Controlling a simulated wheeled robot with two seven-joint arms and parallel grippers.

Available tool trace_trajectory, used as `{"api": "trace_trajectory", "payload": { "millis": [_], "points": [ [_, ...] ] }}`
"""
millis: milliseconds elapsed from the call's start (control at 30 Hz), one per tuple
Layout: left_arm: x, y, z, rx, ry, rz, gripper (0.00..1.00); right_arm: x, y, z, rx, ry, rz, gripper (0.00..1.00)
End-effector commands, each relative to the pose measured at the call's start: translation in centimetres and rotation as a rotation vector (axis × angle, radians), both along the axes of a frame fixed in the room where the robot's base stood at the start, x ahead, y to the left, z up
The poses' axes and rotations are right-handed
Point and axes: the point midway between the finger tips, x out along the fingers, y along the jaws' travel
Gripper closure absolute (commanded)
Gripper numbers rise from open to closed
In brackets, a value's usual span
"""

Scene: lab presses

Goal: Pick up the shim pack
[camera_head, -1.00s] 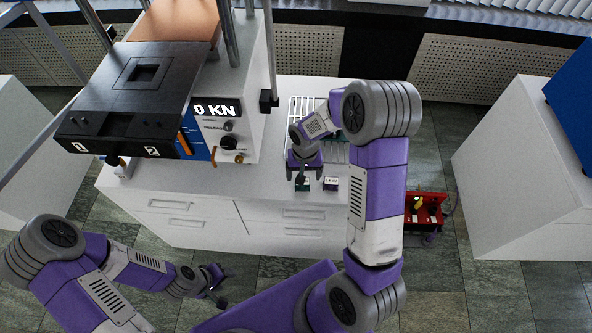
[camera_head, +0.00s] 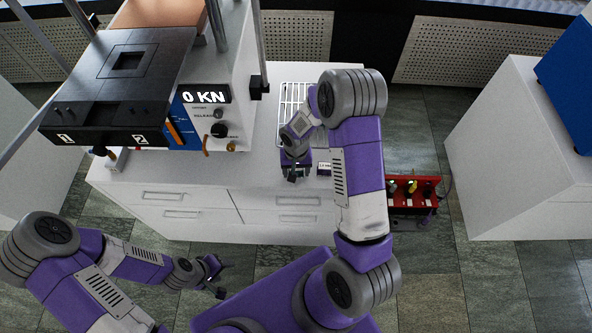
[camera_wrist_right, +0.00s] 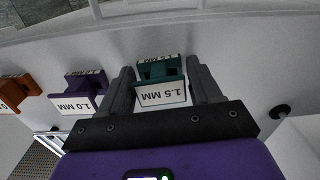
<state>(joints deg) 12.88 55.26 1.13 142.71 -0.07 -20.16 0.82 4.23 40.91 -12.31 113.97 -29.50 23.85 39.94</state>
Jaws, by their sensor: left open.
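A teal shim pack labelled 1.5 MM (camera_wrist_right: 162,92) stands on the white bench top in the right wrist view. My right gripper (camera_wrist_right: 160,72) is open, with one dark finger on each side of it; contact is not clear. In the head view my right gripper (camera_head: 296,175) hides this pack. A purple shim pack labelled 1.0 MM (camera_wrist_right: 80,96) stands beside it; it also shows in the head view (camera_head: 324,168). An orange pack (camera_wrist_right: 14,92) is partly cut off at the wrist view's left edge. My left gripper (camera_head: 219,279) is open and empty, low in front of the bench.
A press (camera_head: 120,75) with a "0 KN" display (camera_head: 205,96) stands on the bench's left. A wire rack (camera_head: 292,105) lies behind my right gripper. A red box (camera_head: 415,190) holding tools is right of my right arm. Bench top (camera_head: 240,178) between press and gripper is clear.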

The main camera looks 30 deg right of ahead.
Motion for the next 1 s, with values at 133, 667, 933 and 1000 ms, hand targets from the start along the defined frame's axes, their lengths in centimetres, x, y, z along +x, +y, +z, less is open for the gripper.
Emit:
{"api": "trace_trajectory", "payload": {
  "millis": [133, 667, 933, 1000],
  "points": [
    [0.0, 0.0, 0.0, 0.000, 0.000, 0.000, 0.44, 0.0, 0.0, 0.0, 0.000, 0.000, 0.000, 0.60],
    [0.0, 0.0, 0.4, 0.000, 0.000, 0.000, 0.44, 0.1, 0.0, 2.3, 0.000, -0.004, 0.001, 0.79],
    [0.0, 0.0, 1.3, 0.000, 0.000, 0.000, 0.44, 0.1, 0.0, 7.7, 0.001, -0.005, 0.000, 0.79],
    [0.0, 0.0, 1.5, 0.000, 0.000, 0.000, 0.44, 0.1, 0.1, 8.7, 0.000, -0.004, 0.005, 0.79]
  ]
}}
